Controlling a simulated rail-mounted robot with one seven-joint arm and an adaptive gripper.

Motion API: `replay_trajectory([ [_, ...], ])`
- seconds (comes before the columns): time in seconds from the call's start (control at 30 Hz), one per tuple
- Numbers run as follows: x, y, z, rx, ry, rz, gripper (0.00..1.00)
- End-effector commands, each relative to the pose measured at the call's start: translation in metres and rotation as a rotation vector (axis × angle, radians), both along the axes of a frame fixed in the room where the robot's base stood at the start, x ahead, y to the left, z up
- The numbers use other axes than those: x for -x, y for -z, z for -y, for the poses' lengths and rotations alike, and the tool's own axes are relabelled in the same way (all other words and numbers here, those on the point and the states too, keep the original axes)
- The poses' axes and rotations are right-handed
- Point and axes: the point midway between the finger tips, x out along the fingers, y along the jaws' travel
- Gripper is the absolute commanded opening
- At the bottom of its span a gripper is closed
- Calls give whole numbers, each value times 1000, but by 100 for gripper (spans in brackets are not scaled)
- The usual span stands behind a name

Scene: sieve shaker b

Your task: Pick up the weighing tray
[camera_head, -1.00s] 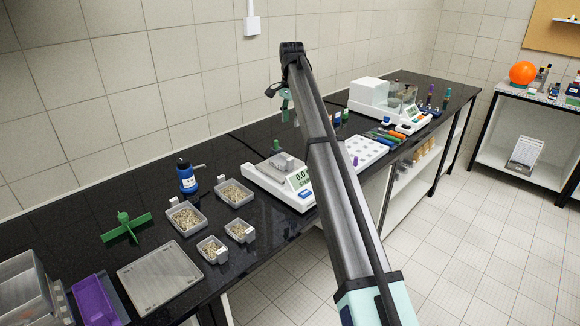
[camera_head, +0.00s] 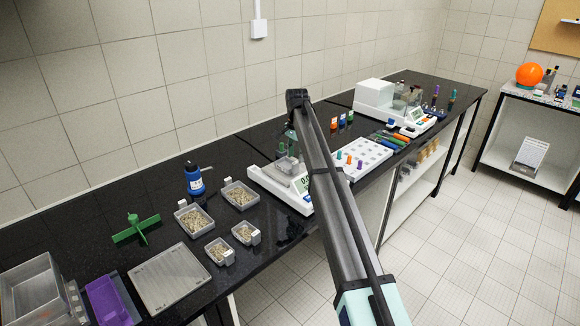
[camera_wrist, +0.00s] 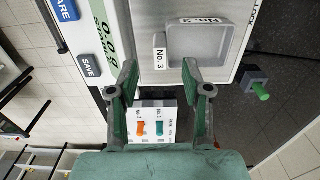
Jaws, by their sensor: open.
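The weighing tray is a small grey square tray (camera_wrist: 205,46) with a "No.3" label, lying on the pan of the white balance (camera_wrist: 150,14). In the head view the tray (camera_head: 286,166) sits on the balance (camera_head: 262,178), partly covered by my arm. My gripper (camera_wrist: 160,76) is open and empty above the balance. Its fingertips are near the tray's labelled side, with the tray mostly toward the right finger in the wrist view. I cannot tell whether a finger touches it. The head view mostly hides the fingers behind the arm.
Several grain-filled trays (camera_head: 240,194) and a blue bottle (camera_head: 194,178) stand left of the balance. A white rack with coloured pegs (camera_head: 362,157) is on its right. A dark block with a green knob (camera_wrist: 257,85) stands beside the balance. A second balance (camera_head: 385,112) is further back.

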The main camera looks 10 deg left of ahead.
Motion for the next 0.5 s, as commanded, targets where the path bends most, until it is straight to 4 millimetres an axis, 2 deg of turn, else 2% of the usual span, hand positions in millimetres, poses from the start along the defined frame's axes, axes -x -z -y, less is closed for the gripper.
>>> replay_trajectory([
  [0.3, 1, 38, -2, 0, 0, -1, 49],
  [0.5, 0, 43, -2, 0, 0, 0, 49],
])
